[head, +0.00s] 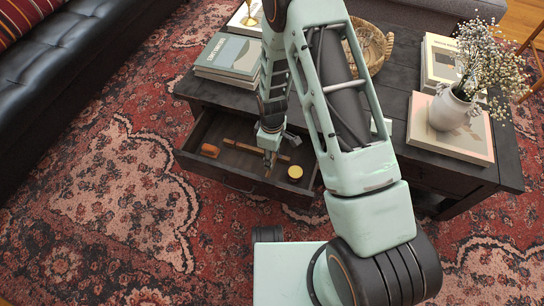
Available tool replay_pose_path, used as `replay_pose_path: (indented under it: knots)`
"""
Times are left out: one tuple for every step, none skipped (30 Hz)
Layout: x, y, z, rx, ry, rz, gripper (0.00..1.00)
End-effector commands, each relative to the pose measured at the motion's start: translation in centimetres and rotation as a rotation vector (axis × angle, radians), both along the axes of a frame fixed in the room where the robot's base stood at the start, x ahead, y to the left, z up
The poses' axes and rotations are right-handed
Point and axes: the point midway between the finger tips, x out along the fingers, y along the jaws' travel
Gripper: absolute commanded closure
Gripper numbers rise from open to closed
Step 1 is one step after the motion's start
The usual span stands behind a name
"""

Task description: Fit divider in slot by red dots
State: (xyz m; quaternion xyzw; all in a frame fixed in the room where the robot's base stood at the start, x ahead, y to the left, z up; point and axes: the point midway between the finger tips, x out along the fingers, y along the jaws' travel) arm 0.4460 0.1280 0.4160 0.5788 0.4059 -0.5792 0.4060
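An open drawer (181,158) sticks out of the front of the dark coffee table. A thin light-brown wooden strip (240,146), which looks like the divider, runs across the drawer's inside. My gripper (269,159) points down at the strip, over the middle of the drawer. Its fingertips are small and overlap the strip, so I cannot tell whether they are shut on it or whether it is seated in a slot. No red dots can be made out at this size.
An orange block (209,150) lies at the drawer's left and a round yellow object (295,171) at its right. Books (228,58), a wicker basket (374,45) and a white vase of dried flowers (450,108) stand on the tabletop. A black sofa (70,70) is at left.

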Motion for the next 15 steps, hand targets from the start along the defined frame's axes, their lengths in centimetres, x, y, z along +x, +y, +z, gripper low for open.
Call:
replay_pose_path:
  knots:
    - [0.01,0.01,0.38,0.000,0.000,0.000,1.00]
    - [0.01,0.01,0.51,0.000,0.000,0.000,1.00]
    - [0.01,0.01,0.66,0.000,0.000,-0.001,1.00]
    - [0.01,0.01,0.76,0.000,0.000,-0.001,1.00]
    - [0.01,0.01,0.83,0.000,0.000,-0.001,1.00]
    - [0.01,0.01,0.89,0.000,0.000,-0.001,1.00]
    - [0.01,0.01,0.91,0.000,0.000,-0.001,1.00]
    - [0.00,0.01,0.91,0.000,0.000,-0.001,1.00]
    - [0.00,0.01,0.89,0.000,0.000,-0.001,1.00]
    - [0.00,0.01,0.87,0.000,0.000,-0.001,1.00]
    - [0.00,0.01,0.86,0.000,0.000,-0.001,1.00]
    - [0.01,0.02,0.86,0.000,0.000,-0.001,1.00]
    - [0.01,0.02,0.86,0.000,0.000,-0.001,1.00]
    - [0.02,0.02,0.86,0.000,0.000,-0.001,1.00]
    - [0.03,0.01,0.92,0.001,0.000,-0.001,1.00]
